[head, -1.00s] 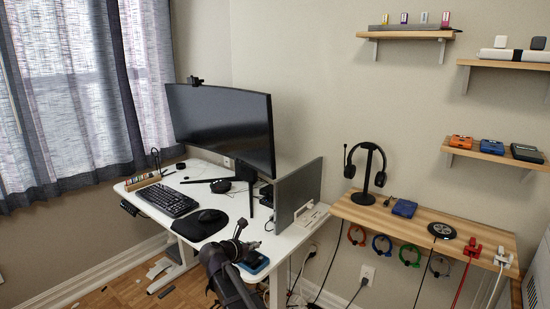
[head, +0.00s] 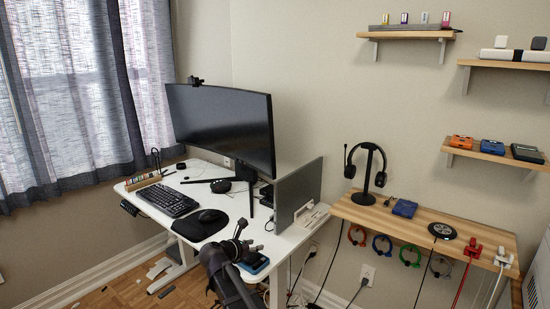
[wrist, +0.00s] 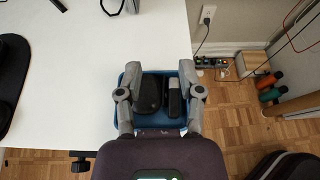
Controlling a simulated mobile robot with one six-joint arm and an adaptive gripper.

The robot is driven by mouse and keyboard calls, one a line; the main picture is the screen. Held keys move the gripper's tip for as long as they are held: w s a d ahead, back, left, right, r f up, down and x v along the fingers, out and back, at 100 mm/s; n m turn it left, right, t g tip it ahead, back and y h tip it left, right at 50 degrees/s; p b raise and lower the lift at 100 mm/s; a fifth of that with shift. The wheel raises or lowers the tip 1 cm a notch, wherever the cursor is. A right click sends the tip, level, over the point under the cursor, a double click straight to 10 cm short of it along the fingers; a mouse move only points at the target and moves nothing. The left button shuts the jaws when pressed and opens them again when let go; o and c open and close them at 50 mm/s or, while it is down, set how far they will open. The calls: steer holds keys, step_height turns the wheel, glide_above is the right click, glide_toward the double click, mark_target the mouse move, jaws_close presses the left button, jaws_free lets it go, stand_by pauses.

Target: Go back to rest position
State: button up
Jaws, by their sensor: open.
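My gripper (head: 247,247) is above the near right corner of the white standing desk (head: 180,226) in the head view. In the wrist view my gripper (wrist: 162,87) is open, with its two grey fingers apart. Between and below the fingers is a blue tray (wrist: 132,68) at the desk's edge, with a dark rounded item (wrist: 149,95) and a narrower dark item (wrist: 174,98) in it. The blue tray also shows in the head view (head: 262,267), partly behind my gripper. I cannot tell whether the fingers touch it.
A monitor (head: 225,120), keyboard (head: 168,200), mouse (head: 212,215) and grey panel (head: 298,190) stand on the desk. A wooden shelf (head: 475,225) with a headphone stand (head: 368,170) is to the right.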

steer(key=s+d+f+m+g+y, duration=0.1)
steer(key=s+d+f+m+g, duration=0.3)
steer(key=d+m, duration=0.4)
steer(key=s+d+f+m+g+y, duration=0.1)
steer(key=s+d+f+m+g, duration=0.25)
steer(key=s+d+m, duration=0.4)
steer(key=s+d+f+m+g+y, duration=0.2)
steer(key=s+d+m+y, duration=0.15)
steer(key=s+m, duration=0.3)
steer(key=s+d+f+m+g+y, duration=0.1)
steer(key=s+d+m+y, duration=0.2)
steer(key=s+d+m, duration=0.3)
step_height(320, 180, up, 18)
steer(key=p, duration=1.9)
steer(key=shift+s+a, duration=0.3)
steer(key=shift+a, duration=0.15)
